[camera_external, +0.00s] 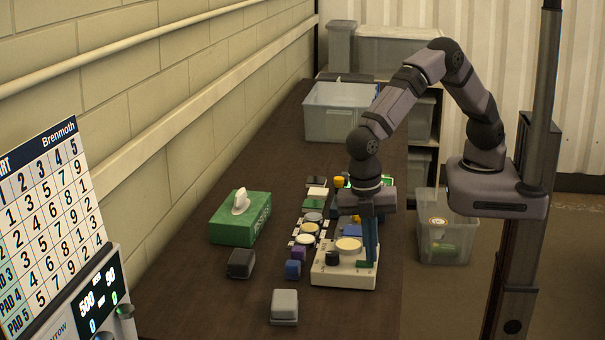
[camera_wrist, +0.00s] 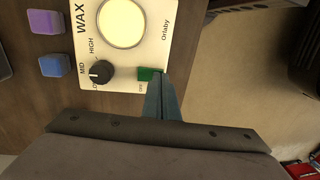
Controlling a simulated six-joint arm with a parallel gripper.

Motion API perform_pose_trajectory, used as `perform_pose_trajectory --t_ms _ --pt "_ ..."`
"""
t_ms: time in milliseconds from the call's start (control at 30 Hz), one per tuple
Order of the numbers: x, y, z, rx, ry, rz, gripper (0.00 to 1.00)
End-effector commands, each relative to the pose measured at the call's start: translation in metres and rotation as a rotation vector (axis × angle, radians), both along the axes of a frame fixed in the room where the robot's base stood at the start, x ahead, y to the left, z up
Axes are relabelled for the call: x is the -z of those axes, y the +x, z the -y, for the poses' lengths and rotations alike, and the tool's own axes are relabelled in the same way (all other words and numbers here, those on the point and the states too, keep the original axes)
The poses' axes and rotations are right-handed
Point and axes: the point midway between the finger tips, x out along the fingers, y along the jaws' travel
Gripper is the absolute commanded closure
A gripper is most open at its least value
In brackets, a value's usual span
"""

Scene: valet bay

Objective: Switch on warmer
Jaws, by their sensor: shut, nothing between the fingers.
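The warmer is a white box (camera_external: 330,277) near the table's right edge, and its panel (camera_wrist: 160,50) fills the top middle of the wrist view. It has a round cream wax pot (camera_wrist: 121,22), a black knob (camera_wrist: 101,72) with LOW, MID and HIGH marks, and a green switch (camera_wrist: 146,74). The switch also shows in the external view (camera_external: 362,264). My gripper (camera_wrist: 158,80) is shut and empty, pointing down. Its fingertips are right beside the switch and overlap its edge; I cannot tell whether they touch. Which way the switch is set is unclear.
Purple (camera_wrist: 44,21) and blue (camera_wrist: 53,66) blocks stand left of the warmer. Several small items crowd behind it. A green tissue box (camera_external: 240,218), a dark block (camera_external: 241,263) and a grey block (camera_external: 284,306) stand left and in front. A clear bin (camera_external: 335,112) is at the back.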

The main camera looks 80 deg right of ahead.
Motion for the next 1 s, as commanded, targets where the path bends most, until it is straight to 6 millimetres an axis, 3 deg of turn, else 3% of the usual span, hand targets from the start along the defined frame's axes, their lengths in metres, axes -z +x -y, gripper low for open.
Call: perform_pose_trajectory --t_ms 600,1000 --pt "0.005 -0.002 0.0 0.0 -0.002 -0.001 1.0" --pt "0.001 0.012 0.001 0.001 -0.001 0.0 1.0"
